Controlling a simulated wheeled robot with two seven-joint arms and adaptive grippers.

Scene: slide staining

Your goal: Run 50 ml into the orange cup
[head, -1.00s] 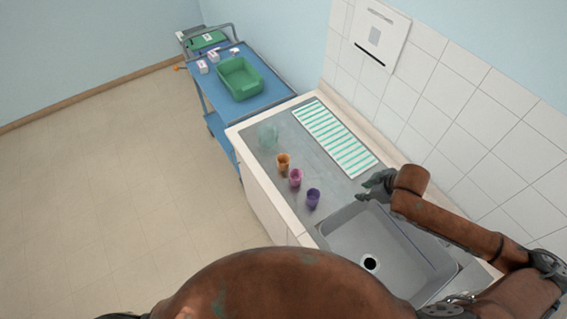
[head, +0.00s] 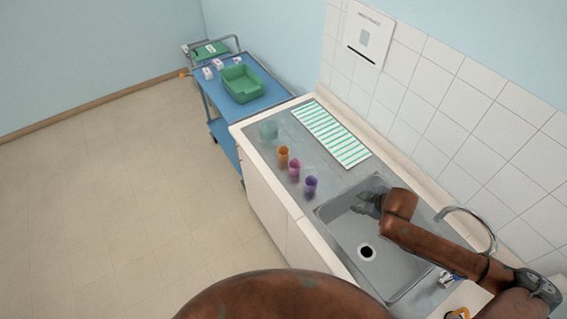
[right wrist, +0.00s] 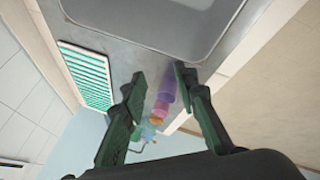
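The orange cup (head: 283,157) stands on the counter, first in a row with a pink cup (head: 294,170) and a purple cup (head: 310,186). A pale green clear vessel (head: 268,131) stands beyond it. My right gripper (head: 362,203) is over the sink, apart from the cups. In the right wrist view its fingers (right wrist: 158,84) are spread with nothing held. The purple cup (right wrist: 168,86), pink cup (right wrist: 161,109) and orange cup (right wrist: 156,120) show farther off between them. My left gripper is not in view.
The sink (head: 345,232) has a curved tap (head: 478,222) at its right, partly behind my right arm. A green-striped mat (head: 331,134) lies along the wall. A blue cart (head: 266,98) with a green tray (head: 241,84) stands beyond the counter.

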